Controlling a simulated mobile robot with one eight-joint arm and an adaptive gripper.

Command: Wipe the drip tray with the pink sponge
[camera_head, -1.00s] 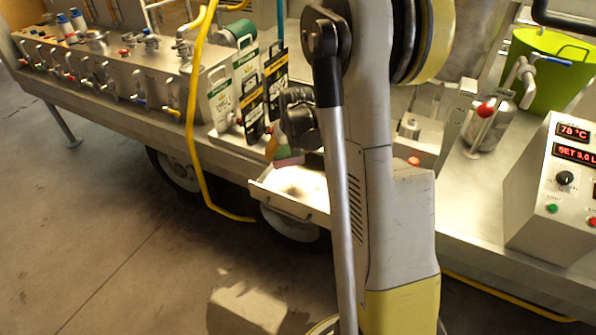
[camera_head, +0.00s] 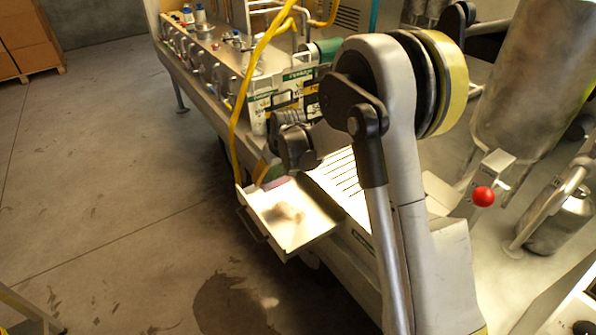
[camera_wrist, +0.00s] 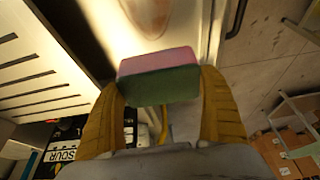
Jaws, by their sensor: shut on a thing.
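The drip tray (camera_head: 305,232) is a pale, shallow pulled-out tray with a front handle, at the trailer's side. A brown stain (camera_head: 288,213) lies on its floor; it also shows at the top of the wrist view (camera_wrist: 150,14). My gripper (camera_wrist: 162,88) is shut on the pink sponge (camera_wrist: 158,62), a block with a pink layer and a green layer, held between two yellow fingers. In the head view the sponge (camera_head: 275,183) is small and partly hidden by my gripper, at the tray's far left end. I cannot tell whether it touches the tray.
A slotted pale panel (camera_head: 343,178) adjoins the tray. Printed cards (camera_head: 283,92) stand just behind my gripper. A yellow hose (camera_head: 240,112) hangs close to the tray's left end. A red-knobbed valve (camera_head: 484,196) stands at right.

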